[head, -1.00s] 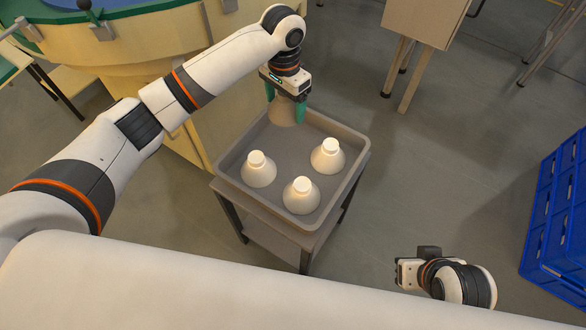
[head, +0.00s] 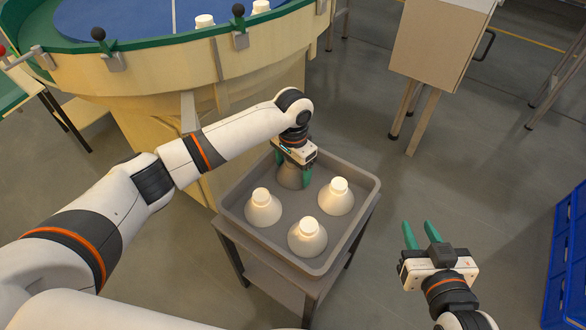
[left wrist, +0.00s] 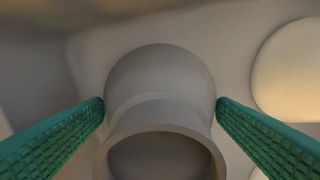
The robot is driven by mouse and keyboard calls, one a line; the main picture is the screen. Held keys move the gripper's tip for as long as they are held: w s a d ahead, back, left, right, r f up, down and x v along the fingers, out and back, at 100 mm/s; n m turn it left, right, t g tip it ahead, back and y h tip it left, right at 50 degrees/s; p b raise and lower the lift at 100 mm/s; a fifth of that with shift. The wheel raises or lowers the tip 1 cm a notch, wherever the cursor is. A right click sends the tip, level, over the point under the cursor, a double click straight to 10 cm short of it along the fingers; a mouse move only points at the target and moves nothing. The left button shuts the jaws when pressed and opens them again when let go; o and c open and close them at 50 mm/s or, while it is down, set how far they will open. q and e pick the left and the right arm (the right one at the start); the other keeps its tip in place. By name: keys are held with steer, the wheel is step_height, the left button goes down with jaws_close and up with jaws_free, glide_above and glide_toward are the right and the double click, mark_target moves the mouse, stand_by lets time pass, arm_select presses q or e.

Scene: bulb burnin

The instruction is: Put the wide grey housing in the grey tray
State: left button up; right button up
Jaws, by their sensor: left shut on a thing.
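The wide grey housing (head: 290,176) is at the far corner of the grey tray (head: 262,232), inside its rim. My left gripper (head: 292,172) is shut on it from above. In the left wrist view the housing (left wrist: 160,100) sits between the green fingers, its open round neck toward the camera. Whether its base touches the tray floor I cannot tell. My right gripper (head: 422,236) is open and empty, to the right of the tray and apart from it.
A round table with a blue top (head: 150,18) stands behind. Blue crates (head: 568,265) are at the right edge.

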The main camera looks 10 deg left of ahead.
stand_by(0.3)
arm_select(q)
steer(key=shift+f, duration=0.1)
steer(key=o, duration=0.7)
